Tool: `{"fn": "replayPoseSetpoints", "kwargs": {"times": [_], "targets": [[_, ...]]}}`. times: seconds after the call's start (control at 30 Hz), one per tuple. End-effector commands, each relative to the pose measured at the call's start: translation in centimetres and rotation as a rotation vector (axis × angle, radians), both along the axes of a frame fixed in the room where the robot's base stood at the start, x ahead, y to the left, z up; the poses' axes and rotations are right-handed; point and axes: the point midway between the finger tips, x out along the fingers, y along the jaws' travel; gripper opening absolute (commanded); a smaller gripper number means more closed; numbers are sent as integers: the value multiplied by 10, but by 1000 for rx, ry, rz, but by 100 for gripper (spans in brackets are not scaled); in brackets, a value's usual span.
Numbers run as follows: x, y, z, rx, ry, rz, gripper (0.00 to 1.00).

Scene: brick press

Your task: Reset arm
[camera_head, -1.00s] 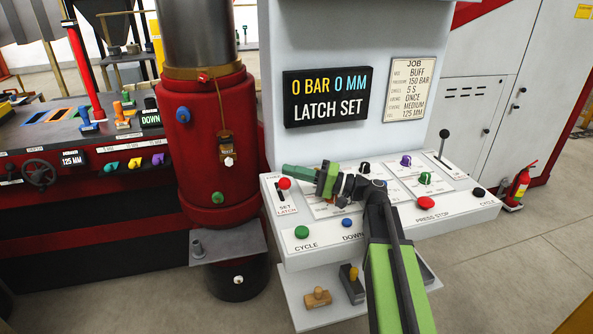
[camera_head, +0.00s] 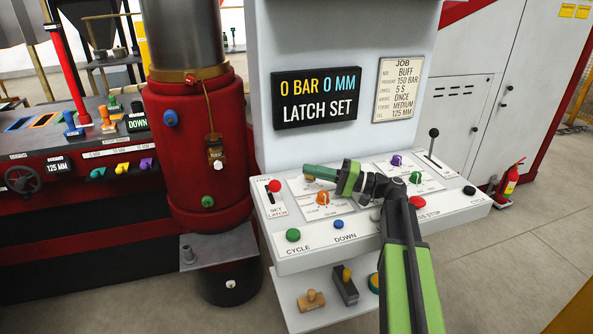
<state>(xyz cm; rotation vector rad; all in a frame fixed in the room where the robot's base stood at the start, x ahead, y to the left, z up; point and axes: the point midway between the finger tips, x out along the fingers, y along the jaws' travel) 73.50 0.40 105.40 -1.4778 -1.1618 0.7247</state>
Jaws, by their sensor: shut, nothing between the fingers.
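My gripper (camera_head: 308,178) is at the end of my green and black arm, above the white control panel (camera_head: 290,264). Its fingers are shut with nothing between them and point left. Near it are an orange knob (camera_head: 322,198) and the SET LATCH switch with its red top (camera_head: 274,186). A green CYCLE button (camera_head: 293,235) and a blue DOWN button (camera_head: 338,224) are at the panel's front. The black display (camera_head: 315,97) reads 0 BAR 0 MM, LATCH SET.
The red press cylinder (camera_head: 200,150) stands left of the panel. A lever (camera_head: 433,142) rises at the panel's right. A lower shelf (camera_head: 300,322) holds several stamp-like tools. A fire extinguisher (camera_head: 508,182) stands on the floor at right. Open floor (camera_head: 520,260) lies at lower right.

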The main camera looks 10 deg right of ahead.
Motion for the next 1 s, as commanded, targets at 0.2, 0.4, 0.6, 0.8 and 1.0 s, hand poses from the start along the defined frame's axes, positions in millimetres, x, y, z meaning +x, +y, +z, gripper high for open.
{"fn": "replayPoseSetpoints", "kwargs": {"times": [0.2, 0.4, 0.6, 0.8, 1.0], "targets": [[-2, -6, -2, 0, 0, 1, 0], [-2, -6, -1, 0, 0, 1, 0], [-2, -5, 36, 1, 0, 1, 0], [-2, -5, 70, -1, 0, 2, 0], [-2, -4, 93, 0, 0, 2, 0]]}}
